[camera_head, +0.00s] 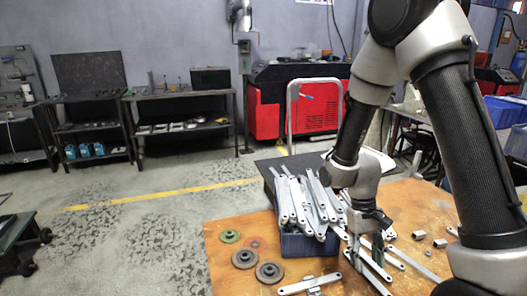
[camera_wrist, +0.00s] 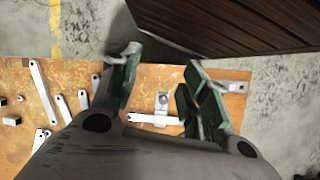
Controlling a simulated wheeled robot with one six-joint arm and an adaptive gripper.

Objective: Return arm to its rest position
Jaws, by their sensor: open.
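My arm reaches down from the upper right in the head view. My gripper (camera_head: 367,252) hangs low over the brown table, just right of a blue bin (camera_head: 300,246) heaped with long galvanized brackets (camera_head: 304,200). In the wrist view, the green fingers of my gripper (camera_wrist: 162,92) are spread apart with nothing held between them. A loose bracket (camera_wrist: 154,119) lies on the table beyond the fingers. More brackets (camera_wrist: 42,92) lie at the left of that view. In the head view my wrist and gripper hide part of the table.
Round discs (camera_head: 244,258) and a bracket (camera_head: 309,284) lie on the table's (camera_head: 222,245) front left. Small metal blocks (camera_head: 418,235) lie at the right. A dark ribbed surface (camera_wrist: 225,25) fills the wrist view's upper right. Shelves (camera_head: 185,115) and a red machine (camera_head: 300,100) stand behind open floor.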

